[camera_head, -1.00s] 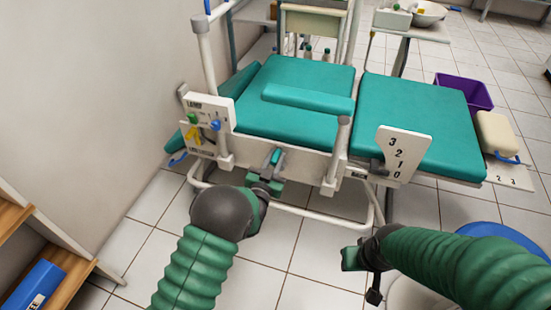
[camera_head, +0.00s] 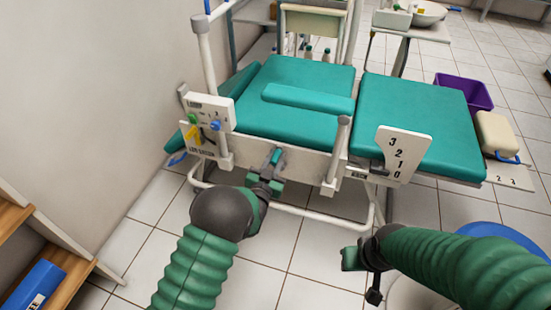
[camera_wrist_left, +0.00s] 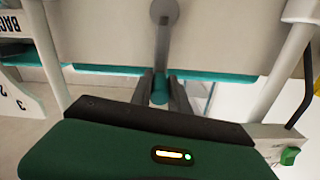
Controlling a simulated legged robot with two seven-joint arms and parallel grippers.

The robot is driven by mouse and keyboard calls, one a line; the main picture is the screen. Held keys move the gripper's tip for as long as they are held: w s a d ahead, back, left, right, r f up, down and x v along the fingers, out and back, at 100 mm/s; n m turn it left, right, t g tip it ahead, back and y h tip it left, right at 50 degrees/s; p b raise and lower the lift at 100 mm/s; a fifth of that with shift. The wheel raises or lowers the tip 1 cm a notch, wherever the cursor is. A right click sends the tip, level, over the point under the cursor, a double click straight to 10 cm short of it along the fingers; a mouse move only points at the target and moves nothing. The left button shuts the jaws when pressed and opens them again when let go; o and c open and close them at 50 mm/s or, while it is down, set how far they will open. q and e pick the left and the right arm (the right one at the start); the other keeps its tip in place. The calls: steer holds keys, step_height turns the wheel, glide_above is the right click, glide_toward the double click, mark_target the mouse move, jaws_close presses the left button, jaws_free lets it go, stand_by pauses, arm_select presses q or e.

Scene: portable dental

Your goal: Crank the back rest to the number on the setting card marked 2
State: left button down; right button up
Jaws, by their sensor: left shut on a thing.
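The back rest (camera_head: 418,115) is the teal pad at the right of the couch and looks nearly flat. Its white scale plate (camera_head: 410,140) reads 3, 2, 1, 0 from top to bottom, with a dark pointer (camera_head: 377,166) low at its left edge. The crank (camera_head: 277,157) is on the front of the frame. My left gripper (camera_head: 270,170) is shut on the crank's teal handle, which shows between the fingers in the left wrist view (camera_wrist_left: 160,88). My right gripper (camera_head: 350,260) is apart from the couch, its jaws unclear. I cannot identify the setting card marked 2.
A panel with knobs (camera_head: 208,113) stands at the couch's left. A white sheet numbered 2 and 3 (camera_head: 510,177) is at the far right, near a purple bin (camera_head: 463,90). A wooden shelf (camera_head: 65,275) is at lower left. The tiled floor in front is open.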

arm_select(q)
steer(key=shift+f, duration=0.1)
steer(key=w+a+f+n+p, duration=0.1)
steer(key=a+f+n, duration=0.25)
steer(key=n, duration=0.25)
steer(key=w+a+f+n, duration=0.2)
steer(key=a+n, duration=0.3)
steer(key=n, duration=0.2)
step_height(320, 180, down, 10)
steer(key=s+d+n+b, duration=0.1)
steer(key=n+b, duration=0.5)
steer(key=n, duration=0.8)
steer(key=shift+d+f, duration=0.15)
steer(key=shift+d, duration=0.4)
steer(key=shift+s+b, duration=0.1)
steer(key=shift+b, duration=0.2)
